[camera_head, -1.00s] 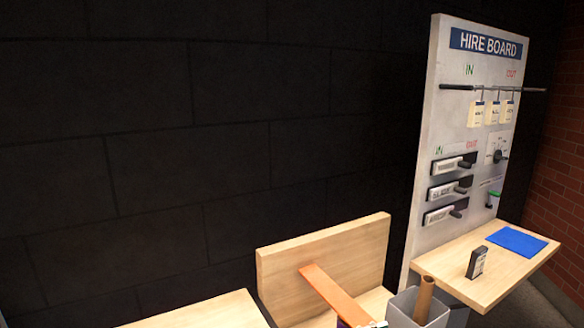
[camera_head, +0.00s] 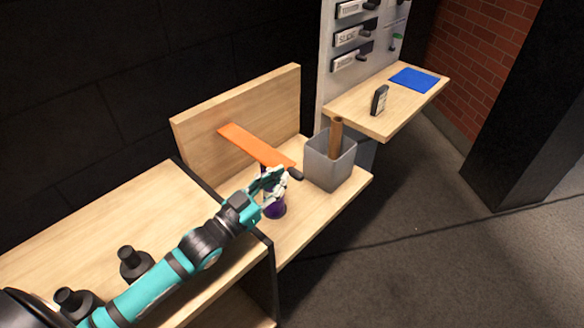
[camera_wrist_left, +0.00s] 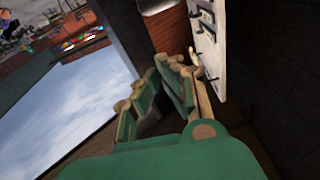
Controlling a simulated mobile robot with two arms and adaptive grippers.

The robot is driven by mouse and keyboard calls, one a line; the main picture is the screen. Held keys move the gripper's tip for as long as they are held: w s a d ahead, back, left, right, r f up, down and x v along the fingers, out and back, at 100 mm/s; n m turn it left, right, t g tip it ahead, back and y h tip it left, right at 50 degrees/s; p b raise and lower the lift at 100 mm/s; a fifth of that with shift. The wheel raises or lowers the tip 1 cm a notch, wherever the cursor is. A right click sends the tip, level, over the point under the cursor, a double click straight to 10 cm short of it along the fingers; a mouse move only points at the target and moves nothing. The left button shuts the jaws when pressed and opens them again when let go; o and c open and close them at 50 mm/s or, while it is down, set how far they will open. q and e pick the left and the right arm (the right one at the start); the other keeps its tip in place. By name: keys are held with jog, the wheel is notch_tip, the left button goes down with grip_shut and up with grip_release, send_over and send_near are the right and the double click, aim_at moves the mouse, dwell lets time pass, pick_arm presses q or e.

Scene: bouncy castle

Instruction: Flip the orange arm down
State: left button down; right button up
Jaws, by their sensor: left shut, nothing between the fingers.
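The orange arm (camera_head: 252,143) is a flat bar that sticks out from an upright wooden back panel (camera_head: 285,98). It slopes down toward the front and has a dark tip (camera_head: 296,174). My left gripper (camera_head: 274,181) is shut and empty, just in front of and below the orange arm's outer end. I cannot tell whether they touch. In the left wrist view the green fingers (camera_wrist_left: 168,72) show with nothing between them, and the orange arm does not show there. My right gripper is out of view.
A purple object (camera_head: 275,209) stands below my left gripper, partly hidden. A grey bin (camera_head: 328,170) with a brown roll (camera_head: 336,137) stands to the right. Further right is a shelf with a black device (camera_head: 379,100) and a blue sheet (camera_head: 414,79). Dark floor lies in front.

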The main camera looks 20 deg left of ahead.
pick_arm(q)
jog(key=shift+v, duration=1.4)
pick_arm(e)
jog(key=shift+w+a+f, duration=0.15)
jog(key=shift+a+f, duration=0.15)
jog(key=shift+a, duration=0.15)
pick_arm(q)
jog(key=shift+s+d, duration=0.1)
